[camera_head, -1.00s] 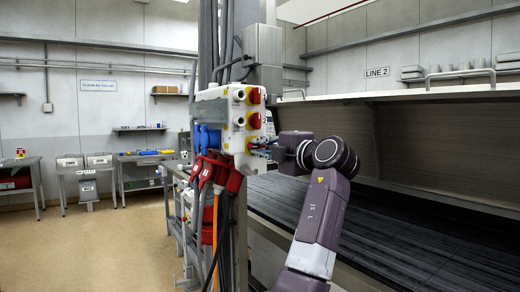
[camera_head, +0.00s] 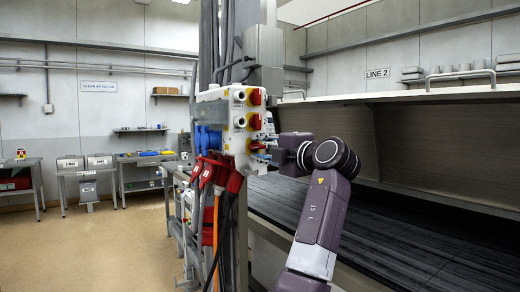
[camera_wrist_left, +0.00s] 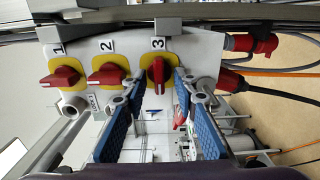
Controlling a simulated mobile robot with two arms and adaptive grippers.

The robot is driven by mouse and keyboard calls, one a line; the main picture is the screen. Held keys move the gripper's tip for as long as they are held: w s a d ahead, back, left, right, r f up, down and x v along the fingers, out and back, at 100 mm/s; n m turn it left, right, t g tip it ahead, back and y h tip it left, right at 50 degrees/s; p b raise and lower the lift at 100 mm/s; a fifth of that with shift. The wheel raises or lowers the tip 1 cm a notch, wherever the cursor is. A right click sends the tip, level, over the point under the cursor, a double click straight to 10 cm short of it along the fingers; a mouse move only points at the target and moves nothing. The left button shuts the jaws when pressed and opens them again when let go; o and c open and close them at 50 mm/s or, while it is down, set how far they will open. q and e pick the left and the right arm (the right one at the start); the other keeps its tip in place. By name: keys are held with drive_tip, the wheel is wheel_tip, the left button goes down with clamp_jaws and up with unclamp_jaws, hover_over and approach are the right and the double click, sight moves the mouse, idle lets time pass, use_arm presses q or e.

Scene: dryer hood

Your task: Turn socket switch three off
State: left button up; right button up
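The socket box (camera_head: 222,112) is a white panel with red rotary switches on yellow plates. In the left wrist view the plates are numbered 1, 2 and 3. Switch three (camera_wrist_left: 158,74) has its red handle upright in that picture, while switch one (camera_wrist_left: 62,77) and switch two (camera_wrist_left: 111,75) have theirs lying sideways. My left gripper (camera_wrist_left: 158,88) is open, its blue-padded fingers on either side of switch three with gaps to the handle. In the head view the left gripper (camera_head: 266,148) is at the lowest switch and partly hides it. My right gripper is not in view.
Red plugs (camera_head: 228,180) and blue sockets (camera_head: 208,138) with hanging cables crowd the box's left and underside. A grey post (camera_head: 264,58) stands behind it. A dark slatted conveyor (camera_head: 400,228) under a hood lies to the right. Open floor (camera_head: 100,240) is at left.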

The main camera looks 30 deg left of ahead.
use_arm(q)
drive_tip(key=v, duration=1.2)
